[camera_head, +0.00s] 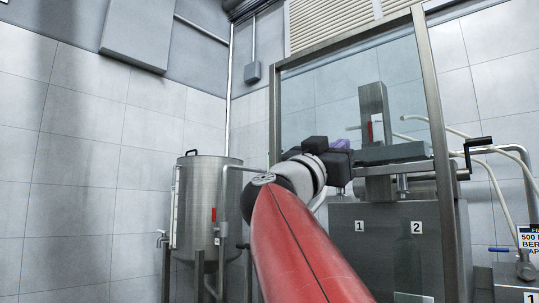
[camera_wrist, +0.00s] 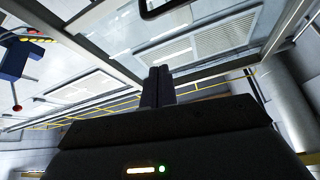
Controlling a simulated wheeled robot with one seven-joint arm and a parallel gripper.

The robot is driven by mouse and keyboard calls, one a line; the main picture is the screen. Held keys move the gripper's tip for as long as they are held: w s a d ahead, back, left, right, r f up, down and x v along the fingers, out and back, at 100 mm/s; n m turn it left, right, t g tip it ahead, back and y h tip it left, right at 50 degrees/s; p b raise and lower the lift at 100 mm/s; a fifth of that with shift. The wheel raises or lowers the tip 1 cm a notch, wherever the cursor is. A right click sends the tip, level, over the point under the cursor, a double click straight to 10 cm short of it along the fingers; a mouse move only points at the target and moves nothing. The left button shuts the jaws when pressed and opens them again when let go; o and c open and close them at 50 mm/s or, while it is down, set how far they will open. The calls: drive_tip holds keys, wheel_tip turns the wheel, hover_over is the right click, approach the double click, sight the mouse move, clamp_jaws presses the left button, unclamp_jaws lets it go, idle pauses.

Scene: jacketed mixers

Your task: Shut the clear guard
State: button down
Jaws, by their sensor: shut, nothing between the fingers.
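The clear guard (camera_head: 312,100) is a large see-through pane in a grey metal frame, standing upright in front of the mixer machine in the head view. A black handle (camera_head: 478,146) sticks out at its right side. My gripper (camera_head: 342,150) is in front of the pane's lower part, with my arm hiding some of the area below. In the wrist view my gripper's fingers (camera_wrist: 157,86) are together and empty. A pale frame (camera_wrist: 95,55) and a dark handle-like loop (camera_wrist: 162,7) show beyond them. I cannot tell whether the fingers touch the guard.
A grey block marked 1 and 2 (camera_head: 388,250) stands behind the guard. A steel tank (camera_head: 205,200) with pipes stands at the left. Pipes and hoses (camera_head: 505,180) and a sign (camera_head: 530,240) are at the right.

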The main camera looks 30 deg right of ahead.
drive_tip(key=w+d+b, duration=0.1)
drive_tip(key=w+d, duration=0.1)
drive_tip(key=d, duration=0.3)
drive_tip(key=shift+w+d+f, duration=0.35)
drive_tip(key=shift+w, duration=0.05)
drive_tip(key=shift+f, duration=0.1)
